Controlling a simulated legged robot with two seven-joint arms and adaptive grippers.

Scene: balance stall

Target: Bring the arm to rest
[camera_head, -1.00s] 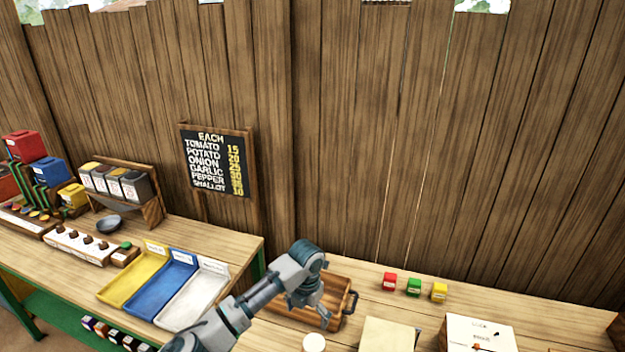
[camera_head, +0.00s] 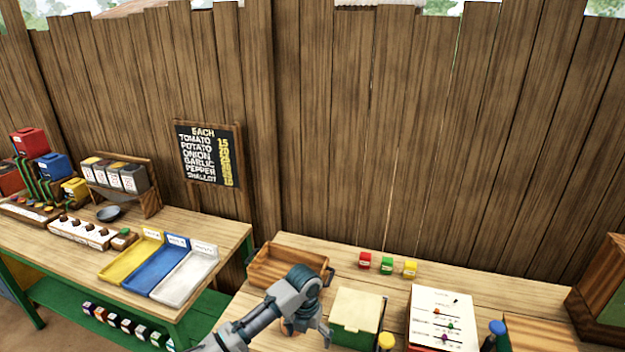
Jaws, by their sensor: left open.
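My left arm comes in from the bottom left in the head view. Its grey-blue gripper (camera_head: 308,328) is low in the picture, over the front part of the right-hand table (camera_head: 262,312). The gripper is open, with its fingers pointing down. It is in front of the wooden tray (camera_head: 262,276) and left of the green box with a cream lid (camera_head: 357,306). A small brownish patch shows beside the fingers; I cannot tell what it is. My right gripper is not in view.
A white slider board (camera_head: 440,300) and a blue knob (camera_head: 497,327) are at right. Yellow (camera_head: 128,262), blue (camera_head: 158,271) and white (camera_head: 190,277) trays lie on the left table.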

